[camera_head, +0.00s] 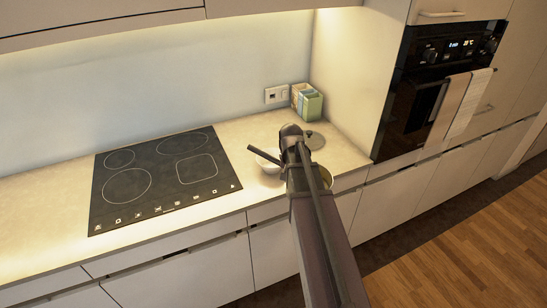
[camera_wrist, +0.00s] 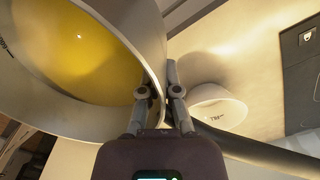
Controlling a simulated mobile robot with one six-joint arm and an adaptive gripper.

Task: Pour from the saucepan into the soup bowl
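The saucepan (camera_wrist: 150,35) fills the left of the wrist view, pale-walled with yellow contents (camera_wrist: 85,60). In the head view only a bit of it (camera_head: 327,177) shows right of my arm, near the counter's front edge; the rest is hidden. My gripper (camera_wrist: 165,85) is closed on its wall by the rim, one finger on each side. A dark handle (camera_wrist: 265,155) runs to the right; in the head view it (camera_head: 262,155) points left over the bowl. The white soup bowl (camera_wrist: 218,108) is apart from the pan; it (camera_head: 268,166) is on the counter, partly hidden.
A black cooktop (camera_head: 160,178) lies left of the bowl, empty. A green box (camera_head: 308,104) stands in the back corner. A tall oven cabinet (camera_head: 410,110) bounds the counter on the right.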

